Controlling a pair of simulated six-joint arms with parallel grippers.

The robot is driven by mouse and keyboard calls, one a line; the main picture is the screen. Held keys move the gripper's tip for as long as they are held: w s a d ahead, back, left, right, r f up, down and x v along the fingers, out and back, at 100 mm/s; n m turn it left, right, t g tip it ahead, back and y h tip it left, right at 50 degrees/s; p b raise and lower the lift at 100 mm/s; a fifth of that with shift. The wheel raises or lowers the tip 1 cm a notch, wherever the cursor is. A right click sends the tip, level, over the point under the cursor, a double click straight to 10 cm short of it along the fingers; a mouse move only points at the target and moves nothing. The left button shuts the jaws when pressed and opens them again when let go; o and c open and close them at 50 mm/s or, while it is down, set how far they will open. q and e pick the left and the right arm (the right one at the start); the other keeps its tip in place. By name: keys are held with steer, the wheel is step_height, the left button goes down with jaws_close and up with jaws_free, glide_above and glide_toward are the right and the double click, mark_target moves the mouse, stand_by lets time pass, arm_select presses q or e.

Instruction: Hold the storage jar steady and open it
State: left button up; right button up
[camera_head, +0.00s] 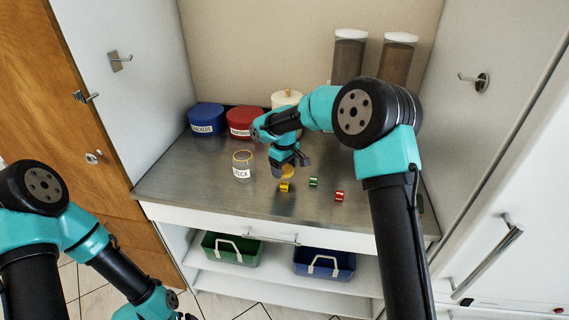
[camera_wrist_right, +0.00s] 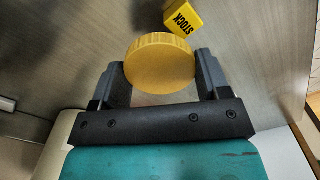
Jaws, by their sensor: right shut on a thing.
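The clear storage jar (camera_head: 243,170), labelled "STOCK", stands upright on the steel counter with its mouth uncovered. My right gripper (camera_head: 290,163) is to the right of the jar and apart from it. It is shut on the round yellow lid (camera_head: 288,172). In the right wrist view, the lid (camera_wrist_right: 160,62) sits between the two dark fingers of my right gripper (camera_wrist_right: 160,72). My left gripper (camera_head: 183,316) is low at the bottom edge, far in front of the counter and away from the jar. Its fingers are mostly cut off by the frame.
A yellow cube (camera_head: 284,187) is just below the lid; its "STOCK" label shows in the wrist view (camera_wrist_right: 183,16). Green (camera_head: 313,182) and red (camera_head: 339,196) cubes lie to its right. Blue (camera_head: 206,119), red (camera_head: 242,121) and cream (camera_head: 287,99) containers stand behind. The counter left of the jar is clear.

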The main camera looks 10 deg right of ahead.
steer(key=w, duration=0.2)
steer(key=w+d, duration=0.1)
steer(key=w, duration=0.4)
steer(key=shift+w+d+f, duration=0.25)
steer(key=shift+d+f, duration=0.1)
steer(key=shift+d, duration=0.05)
steer(key=shift+f, duration=1.75)
steer(key=shift+f, duration=0.15)
steer(key=o, duration=1)
step_height(320, 180, up, 12)
